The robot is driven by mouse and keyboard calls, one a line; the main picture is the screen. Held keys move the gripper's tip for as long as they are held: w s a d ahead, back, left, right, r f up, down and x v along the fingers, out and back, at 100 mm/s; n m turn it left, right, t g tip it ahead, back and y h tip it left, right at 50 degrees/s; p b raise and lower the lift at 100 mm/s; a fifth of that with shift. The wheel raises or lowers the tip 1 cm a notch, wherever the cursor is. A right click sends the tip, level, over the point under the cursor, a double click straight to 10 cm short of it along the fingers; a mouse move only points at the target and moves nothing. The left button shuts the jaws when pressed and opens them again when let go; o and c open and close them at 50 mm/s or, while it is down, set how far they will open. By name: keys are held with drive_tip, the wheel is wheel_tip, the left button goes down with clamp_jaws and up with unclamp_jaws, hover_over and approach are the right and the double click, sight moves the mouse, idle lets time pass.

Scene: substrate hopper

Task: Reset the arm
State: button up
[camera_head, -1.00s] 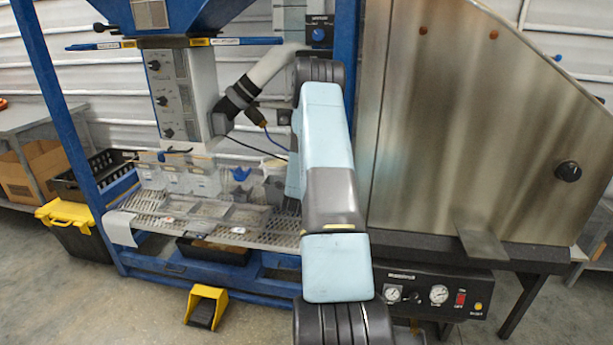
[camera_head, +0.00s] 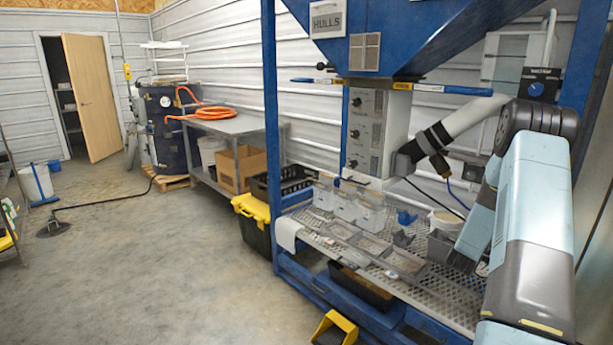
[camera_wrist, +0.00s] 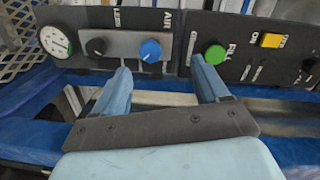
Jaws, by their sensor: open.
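My gripper (camera_wrist: 158,85) shows in the wrist view with its two blue fingers apart and nothing between them. It faces a dark control panel (camera_wrist: 182,58) with a gauge (camera_wrist: 56,42), a black knob (camera_wrist: 97,47), a blue knob (camera_wrist: 150,50), a green button (camera_wrist: 215,54) and a yellow switch (camera_wrist: 271,40). The fingertips appear just below the panel's knobs; I cannot tell whether they touch it. In the head view my arm reaches up and bends at the right side, and the gripper itself is hidden there.
A blue-framed hopper (camera_head: 390,35) stands over a perforated shelf (camera_head: 450,293) with clear bins (camera_head: 365,216). A yellow-lidded box (camera_head: 251,208) and a yellow foot pedal (camera_head: 335,328) are on the floor. A steel table (camera_head: 236,125) stands behind. Open floor (camera_head: 140,270) lies at left.

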drive_tip(key=w+a+r+n+y, duration=0.2)
drive_tip(key=a+r+n+y, duration=0.4)
drive_tip(key=a+r, duration=0.75)
drive_tip(key=s+a+r+n+y, duration=0.2)
drive_tip(key=s+a+r+n, duration=0.2)
drive_tip(key=a+r, duration=0.25)
drive_tip(key=s+a+r+n+y, duration=0.25)
drive_tip(key=s+a+r, duration=0.25)
drive_tip(key=a, duration=0.3)
drive_tip(key=s+a+r+n+g, duration=0.1)
drive_tip(key=s+a+n, duration=0.3)
drive_tip(key=s, duration=0.7)
drive_tip(key=s+a+r+n+g+y, duration=0.1)
drive_tip(key=s+a+n+g, duration=0.2)
drive_tip(key=s, duration=0.8)
drive_tip(key=s+a+r+n+g+y, duration=0.1)
drive_tip(key=s+a+n, duration=0.4)
drive_tip(key=s, duration=0.6)
drive_tip(key=shift+s+a+r+g, duration=0.25)
drive_tip(key=shift+a+r+g, duration=0.2)
drive_tip(key=shift+a+g, duration=0.2)
drive_tip(key=shift+c, duration=0.3)
